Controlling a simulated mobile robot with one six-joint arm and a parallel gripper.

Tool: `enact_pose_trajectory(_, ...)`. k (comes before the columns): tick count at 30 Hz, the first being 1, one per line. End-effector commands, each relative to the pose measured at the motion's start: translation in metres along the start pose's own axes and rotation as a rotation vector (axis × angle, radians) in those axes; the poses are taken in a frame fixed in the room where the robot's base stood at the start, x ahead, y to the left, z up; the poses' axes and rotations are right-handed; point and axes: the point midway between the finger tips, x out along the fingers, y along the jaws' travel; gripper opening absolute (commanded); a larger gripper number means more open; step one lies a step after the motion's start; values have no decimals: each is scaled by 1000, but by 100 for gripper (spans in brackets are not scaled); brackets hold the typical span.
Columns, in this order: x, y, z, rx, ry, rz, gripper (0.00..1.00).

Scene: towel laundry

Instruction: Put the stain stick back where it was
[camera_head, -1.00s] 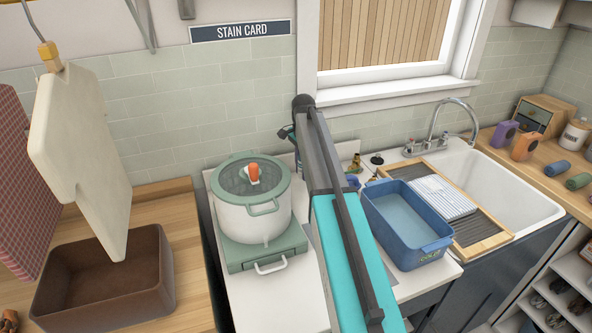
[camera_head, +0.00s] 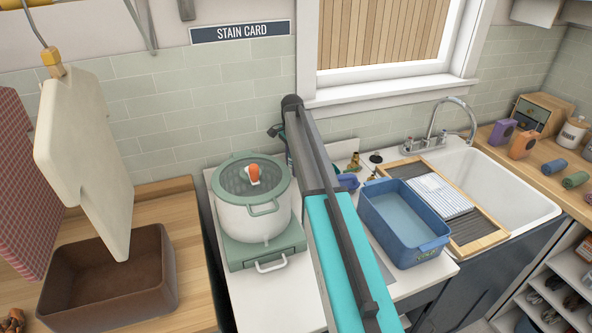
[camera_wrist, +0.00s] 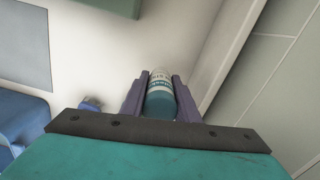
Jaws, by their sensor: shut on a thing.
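The stain stick (camera_wrist: 160,98), a small cylinder with a pale top and a teal-and-white label, sits between the fingers of my gripper (camera_wrist: 160,84) in the wrist view. The fingers are shut on it, one on each side. Pale counter shows beyond it, with the tiled wall close on the right. In the head view my own arm hides the stick and the fingers. The STAIN CARD sign (camera_head: 241,32) is on the wall above the pot. I cannot tell which spot the stick came from.
A lidded pot (camera_head: 240,212) stands on a green hot plate (camera_head: 262,250) left of my arm. A blue tub (camera_head: 425,256) is to the right, beside the sink (camera_head: 510,190). Small items stand near the back wall.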

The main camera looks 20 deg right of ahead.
Motion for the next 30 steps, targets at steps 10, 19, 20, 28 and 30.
enact_pose_trajectory(10,25,1,1,-1,0,0,6)
enact_pose_trajectory(19,26,1,1,-2,0,0,6)
enact_pose_trajectory(20,27,1,1,-2,0,0,6)
enact_pose_trajectory(28,28,0,2,-2,0,0,47)
enact_pose_trajectory(30,28,0,2,-2,0,0,47)
